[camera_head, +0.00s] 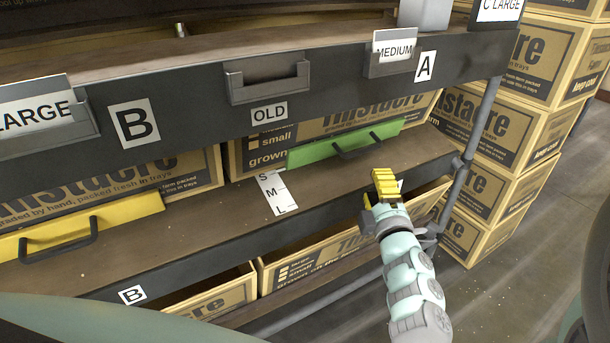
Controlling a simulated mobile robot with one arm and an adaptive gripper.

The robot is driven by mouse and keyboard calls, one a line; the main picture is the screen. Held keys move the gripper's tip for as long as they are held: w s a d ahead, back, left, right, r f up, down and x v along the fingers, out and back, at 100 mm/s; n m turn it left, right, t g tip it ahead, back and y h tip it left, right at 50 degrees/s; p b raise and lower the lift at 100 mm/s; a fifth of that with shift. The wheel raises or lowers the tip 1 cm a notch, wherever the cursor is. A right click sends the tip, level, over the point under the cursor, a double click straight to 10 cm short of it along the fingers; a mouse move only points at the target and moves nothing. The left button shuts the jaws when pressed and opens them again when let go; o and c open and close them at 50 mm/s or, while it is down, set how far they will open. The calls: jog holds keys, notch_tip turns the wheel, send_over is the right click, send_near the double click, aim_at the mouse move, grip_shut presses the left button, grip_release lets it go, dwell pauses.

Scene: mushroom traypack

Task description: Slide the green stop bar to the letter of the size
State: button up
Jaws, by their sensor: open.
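The green stop bar (308,153) lies on the middle shelf, in front of cardboard boxes. It has a black handle on its front face. A white scale card (276,193) with the letters S, M and L lies on the shelf by the bar's left end. S is farthest back and L is nearest the shelf edge; the bar sits at the back, just past the S end. My gripper (383,181), with yellow fingers, is open at the shelf's front edge, below and right of the handle, apart from the bar.
A yellow bar (82,226) with a black handle lies on the left of the same shelf. The upper shelf edge (200,100) carries label holders and overhangs. Stacked boxes (505,130) stand at right beyond a grey post (480,120). Bare shelf lies before the green bar.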

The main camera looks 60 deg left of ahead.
aim_at(363, 151)
jog(key=b+x, duration=0.3)
jog(key=x, duration=0.7)
jog(key=shift+w+a+r, duration=0.15)
jog(key=shift+w+a, duration=0.1)
jog(key=shift+a, duration=0.25)
grip_shut()
